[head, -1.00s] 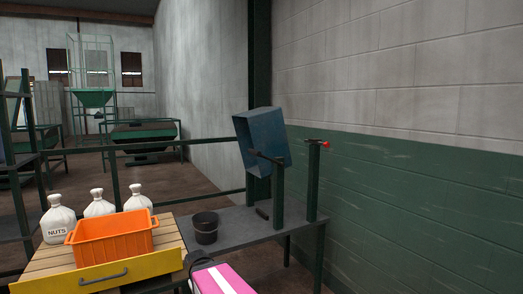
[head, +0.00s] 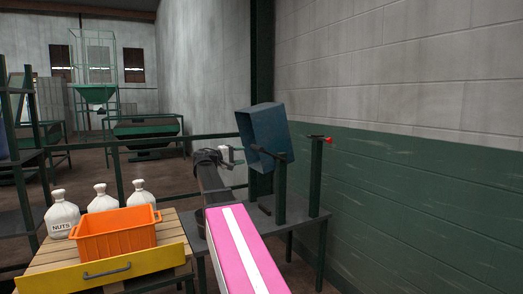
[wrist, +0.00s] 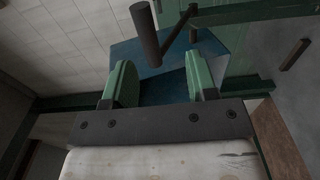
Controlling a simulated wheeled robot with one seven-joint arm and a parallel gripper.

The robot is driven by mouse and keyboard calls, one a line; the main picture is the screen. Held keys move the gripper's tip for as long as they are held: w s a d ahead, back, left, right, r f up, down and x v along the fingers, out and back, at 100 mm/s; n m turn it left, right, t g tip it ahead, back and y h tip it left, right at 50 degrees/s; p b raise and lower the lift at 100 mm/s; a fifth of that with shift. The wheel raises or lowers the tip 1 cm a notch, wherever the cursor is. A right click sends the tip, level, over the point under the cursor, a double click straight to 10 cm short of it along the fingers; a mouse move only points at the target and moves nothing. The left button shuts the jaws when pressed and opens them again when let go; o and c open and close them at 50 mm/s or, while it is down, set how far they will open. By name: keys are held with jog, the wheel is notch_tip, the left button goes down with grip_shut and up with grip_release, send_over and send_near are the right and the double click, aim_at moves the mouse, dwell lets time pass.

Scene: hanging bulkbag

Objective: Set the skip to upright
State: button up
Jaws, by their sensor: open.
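The blue skip (head: 262,132) hangs tilted between dark posts on the grey bench. Its blue side also fills the space beyond my fingers in the wrist view (wrist: 160,90). A dark bar (head: 268,154) crosses in front of it. A dark cylindrical handle (wrist: 145,34) on a thin arm shows near the top of the wrist view. My gripper (wrist: 160,80) is open, with nothing between its green fingers; the handle lies beyond the fingertips. In the head view my gripper (head: 230,155) is just left of the skip, and contact cannot be told.
A red-tipped pin (head: 327,139) sticks out from the right post. The orange crate (head: 115,235) stands on the slatted table at left, with several white sacks (head: 101,199) behind. A green rail crosses behind the bench. A block wall (head: 420,190) closes the right side.

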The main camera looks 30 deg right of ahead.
aim_at(256, 149)
jog(key=d, duration=0.3)
jog(key=d+r, duration=0.1)
jog(key=d, duration=0.3)
jog(key=d+r, duration=0.1)
jog(key=d, duration=0.3)
grip_shut()
jog(key=shift+r, duration=0.1)
